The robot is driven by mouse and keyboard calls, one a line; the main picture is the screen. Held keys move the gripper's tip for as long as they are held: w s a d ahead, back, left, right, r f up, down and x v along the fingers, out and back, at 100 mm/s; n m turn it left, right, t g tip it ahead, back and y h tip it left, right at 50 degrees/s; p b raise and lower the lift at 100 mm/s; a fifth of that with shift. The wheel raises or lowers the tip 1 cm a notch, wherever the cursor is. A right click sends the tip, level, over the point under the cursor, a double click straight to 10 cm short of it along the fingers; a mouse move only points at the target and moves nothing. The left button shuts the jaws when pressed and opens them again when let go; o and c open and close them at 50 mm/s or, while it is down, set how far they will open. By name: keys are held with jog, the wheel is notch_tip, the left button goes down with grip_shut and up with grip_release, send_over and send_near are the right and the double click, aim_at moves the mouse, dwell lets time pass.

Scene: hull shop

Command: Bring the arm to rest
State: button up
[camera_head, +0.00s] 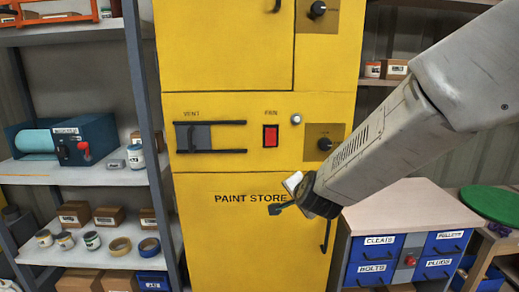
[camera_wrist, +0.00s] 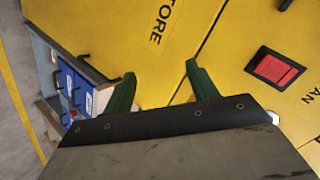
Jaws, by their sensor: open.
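My arm reaches in from the right in the head view, angled down and left. My gripper (camera_head: 283,196) is in front of the lower door of the yellow paint store cabinet (camera_head: 225,245), beside its "PAINT STORE" lettering. In the wrist view, my gripper (camera_wrist: 160,69) shows two green fingers spread apart with nothing between them. The yellow cabinet front (camera_wrist: 150,75) fills the space beyond them. I cannot tell whether the fingers touch the door.
The cabinet has a red fan switch (camera_head: 270,136), a vent slider (camera_head: 194,137) and a black knob (camera_head: 324,144). A shelf (camera_head: 95,176) with boxes, tins and tape stands left. A blue drawer unit (camera_head: 372,250) stands right, below my arm, near a green round object (camera_head: 492,205).

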jog(key=s+d+n+g+y, duration=0.2)
jog(key=s+n+g, duration=0.55)
jog(key=s, duration=0.95)
jog(key=s+d+r+n+g+h, duration=0.1)
jog(key=s+d+r, duration=0.2)
jog(key=s+d, duration=0.3)
jog(key=s+d+r+n+g+h, duration=0.1)
jog(key=s+d, duration=0.5)
jog(key=s, duration=0.8)
notch_tip(320, 180, up, 2)
jog(key=shift+s+d+r+n+g+h, duration=0.2)
jog(key=shift+d+n+g+h, duration=0.15)
jog(key=shift+n+h, duration=0.2)
